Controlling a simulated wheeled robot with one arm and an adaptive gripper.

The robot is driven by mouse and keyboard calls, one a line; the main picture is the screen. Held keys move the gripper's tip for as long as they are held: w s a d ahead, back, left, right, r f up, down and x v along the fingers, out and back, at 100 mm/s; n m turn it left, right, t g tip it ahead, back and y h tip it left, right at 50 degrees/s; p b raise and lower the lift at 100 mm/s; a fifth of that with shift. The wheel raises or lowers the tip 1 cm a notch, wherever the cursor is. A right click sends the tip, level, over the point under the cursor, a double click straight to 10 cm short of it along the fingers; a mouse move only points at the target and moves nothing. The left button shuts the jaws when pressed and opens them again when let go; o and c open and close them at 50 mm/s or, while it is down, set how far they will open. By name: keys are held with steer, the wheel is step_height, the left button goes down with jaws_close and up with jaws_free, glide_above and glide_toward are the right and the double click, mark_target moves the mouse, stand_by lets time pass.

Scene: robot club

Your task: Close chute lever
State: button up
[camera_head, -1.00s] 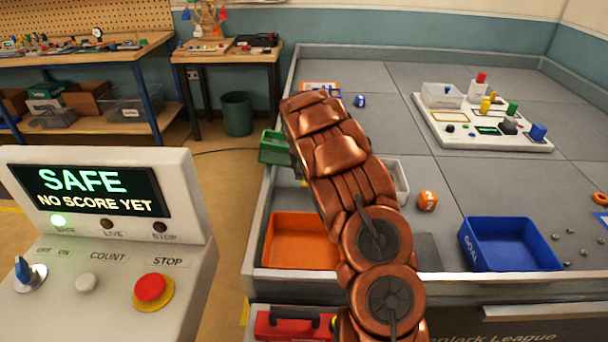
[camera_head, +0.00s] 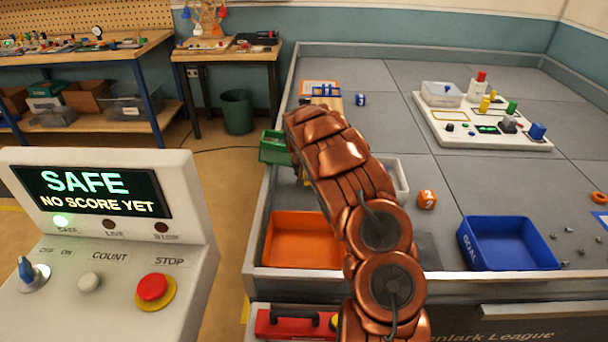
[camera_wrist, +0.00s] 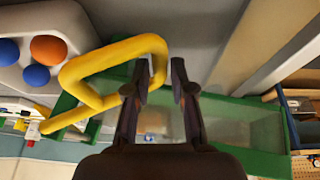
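A bent yellow lever (camera_wrist: 88,75) shows in the wrist view, left of centre, above a green-framed chute or bin (camera_wrist: 255,130) with clear sides. My gripper (camera_wrist: 163,75) is open, with a narrow gap between its fingertips. Its left fingertip overlaps the right end of the yellow bar; I cannot tell whether they touch. Nothing is clearly held between the fingers. In the head view the green part (camera_head: 274,147) shows left of my copper arm, which hides the gripper and most of the chute.
A white tray with blue and orange balls (camera_wrist: 47,49) lies beside the lever.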

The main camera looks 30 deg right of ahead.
jaws_close()
